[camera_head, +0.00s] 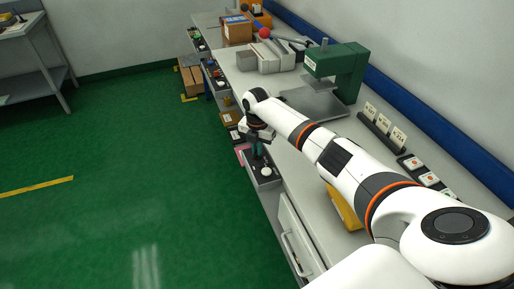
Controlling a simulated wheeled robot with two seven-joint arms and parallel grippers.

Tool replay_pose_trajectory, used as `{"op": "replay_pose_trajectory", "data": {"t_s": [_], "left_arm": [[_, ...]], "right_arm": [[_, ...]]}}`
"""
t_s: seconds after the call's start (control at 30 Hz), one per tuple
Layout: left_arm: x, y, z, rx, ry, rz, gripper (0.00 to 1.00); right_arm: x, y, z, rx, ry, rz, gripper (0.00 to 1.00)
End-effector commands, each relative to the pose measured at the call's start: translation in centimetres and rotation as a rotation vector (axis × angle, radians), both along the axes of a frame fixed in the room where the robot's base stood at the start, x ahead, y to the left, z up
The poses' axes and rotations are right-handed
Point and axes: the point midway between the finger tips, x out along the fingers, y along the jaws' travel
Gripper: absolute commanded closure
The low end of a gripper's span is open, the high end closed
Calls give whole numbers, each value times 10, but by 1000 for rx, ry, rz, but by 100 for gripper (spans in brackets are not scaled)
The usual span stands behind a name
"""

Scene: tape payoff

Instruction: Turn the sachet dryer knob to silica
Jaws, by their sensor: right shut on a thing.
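My right arm comes in from the lower right and reaches over the bench to its front edge. My right gripper (257,150) points down there, over a shallow grey tray or open drawer (268,183) on the bench front. It is shut on a small dark green thing, too small and too covered to name. A round white thing (266,171) lies just below the gripper; I cannot tell whether it is a knob. I cannot make out a sachet dryer, its knob or a silica mark. My left gripper is out of view.
A green press-like machine (340,66) stands on the bench beyond my arm. Labelled cards (383,127) stand in a rack near the blue wall rail. Cardboard boxes (237,30) sit at the far end. Several open drawers line the bench front.

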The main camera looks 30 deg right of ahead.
Motion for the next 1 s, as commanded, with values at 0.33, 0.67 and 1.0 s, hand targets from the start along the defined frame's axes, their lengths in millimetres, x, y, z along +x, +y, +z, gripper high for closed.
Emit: {"op": "replay_pose_trajectory", "data": {"t_s": [0.33,0.67,1.0], "left_arm": [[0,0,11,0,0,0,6],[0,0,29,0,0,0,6],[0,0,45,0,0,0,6]], "right_arm": [[0,1,3,3,1,-129,100],[1,1,4,3,0,-419,100],[1,0,3,3,-1,-743,100]]}}
